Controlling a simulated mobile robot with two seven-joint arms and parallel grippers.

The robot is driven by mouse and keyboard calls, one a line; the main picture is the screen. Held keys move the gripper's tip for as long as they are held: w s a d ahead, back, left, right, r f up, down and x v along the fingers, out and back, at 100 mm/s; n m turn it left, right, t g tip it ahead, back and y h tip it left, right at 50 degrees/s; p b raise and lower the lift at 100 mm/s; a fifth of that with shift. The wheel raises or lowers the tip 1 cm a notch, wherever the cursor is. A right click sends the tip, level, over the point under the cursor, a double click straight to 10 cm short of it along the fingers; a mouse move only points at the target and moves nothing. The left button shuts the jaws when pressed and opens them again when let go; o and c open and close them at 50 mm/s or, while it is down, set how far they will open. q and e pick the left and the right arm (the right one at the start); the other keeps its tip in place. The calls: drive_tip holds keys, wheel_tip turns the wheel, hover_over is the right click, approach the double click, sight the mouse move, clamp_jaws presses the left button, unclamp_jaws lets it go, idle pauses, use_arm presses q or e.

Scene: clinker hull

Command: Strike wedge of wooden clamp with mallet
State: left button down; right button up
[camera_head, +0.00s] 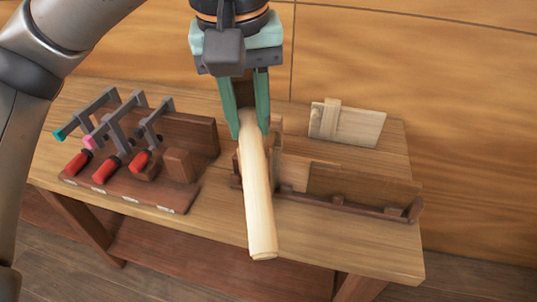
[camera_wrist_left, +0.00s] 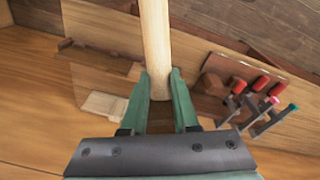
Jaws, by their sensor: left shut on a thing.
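My left gripper (camera_head: 249,132) is shut on the pale round wooden mallet handle (camera_head: 259,205) above the middle of the bench. The handle slants down toward the bench's front edge. It also shows in the left wrist view (camera_wrist_left: 155,45), running up from between the green fingers (camera_wrist_left: 160,85). I cannot make out a mallet head clearly. Behind the handle, pale upright wooden pieces (camera_head: 276,127) stand by a plank assembly (camera_head: 345,183); they are partly hidden, and I cannot tell which piece is the clamp's wedge. My right gripper is out of view.
A dark rack (camera_head: 184,197) with several red-handled metal clamps (camera_head: 107,168) stands at the bench's left. A pale board with an upright strip (camera_head: 355,124) stands at the back right. A dark rail (camera_head: 345,206) lies along the front. The bench's front right (camera_head: 370,250) is bare.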

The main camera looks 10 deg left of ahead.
use_arm(q)
drive_tip(key=shift+w+a, duration=0.2)
drive_tip(key=shift+w, duration=0.1)
drive_tip(key=shift+d, duration=0.1)
drive_tip(key=shift+w+g+p, duration=0.3)
drive_tip(key=shift+p, duration=0.3)
drive_tip(key=shift+w+f+g+p, duration=0.55)
drive_tip(key=shift+w+g, duration=0.05)
drive_tip(key=shift+w, duration=0.15)
